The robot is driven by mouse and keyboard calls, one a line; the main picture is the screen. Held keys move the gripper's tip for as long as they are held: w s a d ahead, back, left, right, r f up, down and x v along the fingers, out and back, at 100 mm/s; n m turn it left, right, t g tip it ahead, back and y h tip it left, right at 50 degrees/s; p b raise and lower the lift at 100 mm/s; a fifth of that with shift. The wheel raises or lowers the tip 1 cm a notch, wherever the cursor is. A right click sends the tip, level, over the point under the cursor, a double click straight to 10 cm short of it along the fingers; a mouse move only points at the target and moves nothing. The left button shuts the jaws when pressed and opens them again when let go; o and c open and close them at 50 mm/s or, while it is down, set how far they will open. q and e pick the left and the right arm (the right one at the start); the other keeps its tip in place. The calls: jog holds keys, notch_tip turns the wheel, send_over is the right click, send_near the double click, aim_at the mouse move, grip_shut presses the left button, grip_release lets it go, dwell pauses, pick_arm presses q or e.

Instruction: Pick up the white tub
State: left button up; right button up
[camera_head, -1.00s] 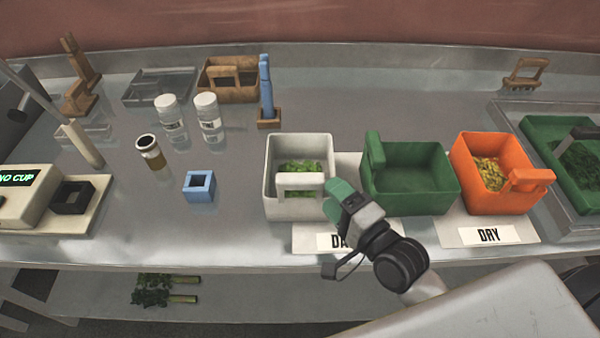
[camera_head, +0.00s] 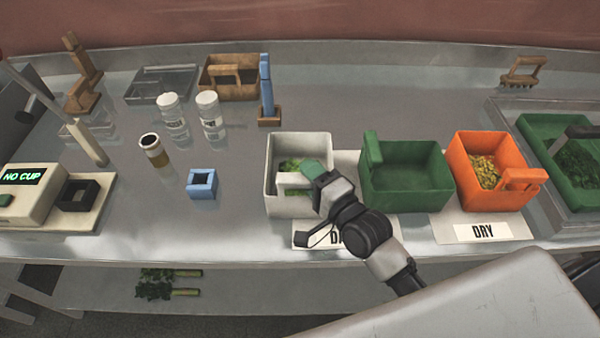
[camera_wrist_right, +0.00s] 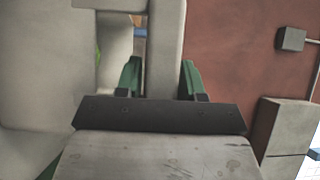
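The white tub (camera_head: 285,205) stands on the bench, left of the green tub, with green leafy stuff inside and a handle on its front side. My right gripper (camera_head: 310,172) is at the right end of that handle, its green fingers partly hidden by the wrist. In the right wrist view, the two green fingers (camera_wrist_right: 162,78) stand apart with the tub's pale handle bar (camera_wrist_right: 165,45) between them. A narrow gap shows by the left finger; whether the right finger touches is hard to tell. My left gripper is not in view.
A green tub (camera_head: 405,190) and an orange tub (camera_head: 490,195) stand close on the right. A blue square cup (camera_head: 201,184), white bottles (camera_head: 210,115) and a machine reading NO CUP (camera_head: 25,190) are on the left.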

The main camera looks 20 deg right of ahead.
grip_shut()
